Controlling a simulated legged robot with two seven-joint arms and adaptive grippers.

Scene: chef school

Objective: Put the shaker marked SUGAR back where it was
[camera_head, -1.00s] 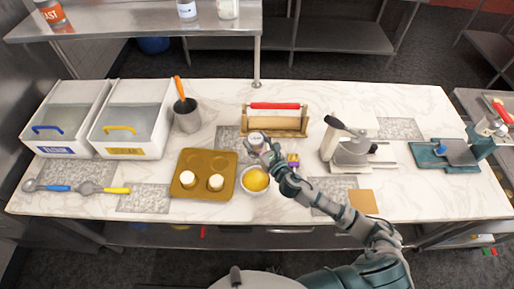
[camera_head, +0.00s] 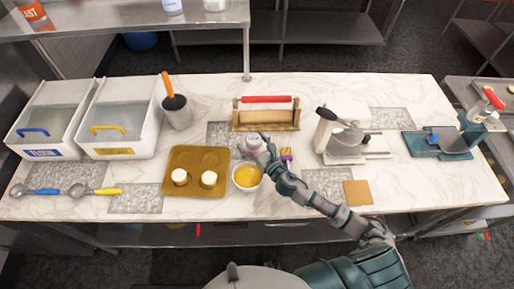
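A small pale shaker (camera_head: 254,141) with a grey top is in my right gripper (camera_head: 264,150), just behind the bowl of yellow liquid (camera_head: 247,177). The fingers are around its side; its marking is too small to read. It is close over the counter, but I cannot tell whether it touches. On the shelf (camera_head: 120,23) at the back left stand an orange-labelled container (camera_head: 32,11), a container with a blue label (camera_head: 172,6) and a white container (camera_head: 214,4), all cut by the top edge. My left gripper is not in view.
A brown mould tray (camera_head: 184,158) with two pale pieces is left of the bowl. A wooden box with a red roller (camera_head: 266,117) stands behind the shaker, a press (camera_head: 348,139) to its right. A shelf post (camera_head: 246,55) rises at the back. Clear marble lies behind the tray.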

